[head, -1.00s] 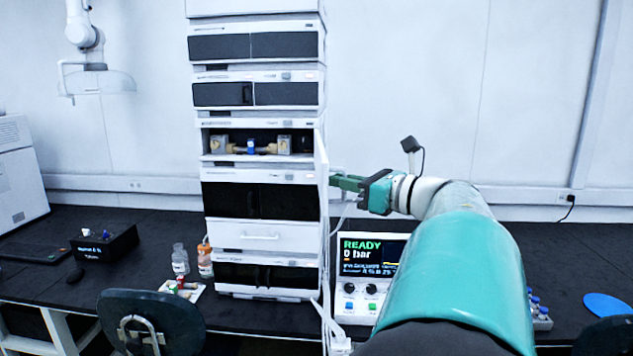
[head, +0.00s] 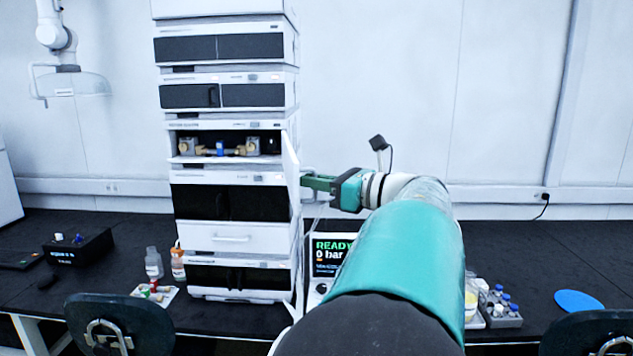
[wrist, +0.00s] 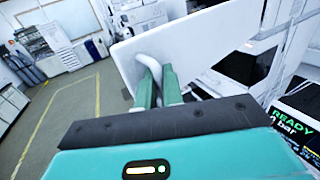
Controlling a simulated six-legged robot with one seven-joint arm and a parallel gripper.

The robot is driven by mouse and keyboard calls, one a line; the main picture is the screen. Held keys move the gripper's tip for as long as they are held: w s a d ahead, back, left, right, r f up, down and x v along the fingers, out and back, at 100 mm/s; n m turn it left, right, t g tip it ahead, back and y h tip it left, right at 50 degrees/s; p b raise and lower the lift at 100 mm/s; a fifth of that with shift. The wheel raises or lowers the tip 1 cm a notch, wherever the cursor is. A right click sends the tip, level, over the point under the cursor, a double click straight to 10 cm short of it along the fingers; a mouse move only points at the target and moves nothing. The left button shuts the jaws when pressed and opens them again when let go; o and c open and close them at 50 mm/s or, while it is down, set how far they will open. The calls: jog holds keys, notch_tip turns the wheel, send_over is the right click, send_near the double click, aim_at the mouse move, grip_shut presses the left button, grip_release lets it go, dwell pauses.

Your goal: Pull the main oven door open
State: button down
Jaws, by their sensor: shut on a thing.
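The main oven (head: 228,125) is the open white compartment midway up the stack in the head view. Its inside shows, with brass-coloured fittings and a small blue part. The white oven door (head: 292,160) stands swung out at the compartment's right side, seen nearly edge-on. In the wrist view the door (wrist: 200,42) is a broad white panel ahead of the fingers. My gripper (head: 305,182) is at the door's outer side. Its green fingers (wrist: 158,80) are shut on the curved white door handle (wrist: 146,62), which they partly hide.
The screen unit (head: 325,255) reading READY, 0 bar stands right of the stack, partly behind my arm. Bottles (head: 153,263) and a small tray (head: 155,294) sit left of the stack. Chairs (head: 120,325) stand at the bench front. The wrist view shows open floor (wrist: 65,115) at left.

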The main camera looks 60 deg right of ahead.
jog(key=shift+w+d+f, duration=0.1)
jog(key=shift+w+f, duration=0.15)
jog(key=shift+f, duration=0.05)
jog(key=c, duration=1.5)
grip_release()
jog(key=shift+w+d+f, duration=0.15)
jog(key=shift+s+r, duration=0.25)
jog(key=shift+s, duration=0.15)
jog(key=s, duration=1.3)
jog(key=shift+s, duration=0.3)
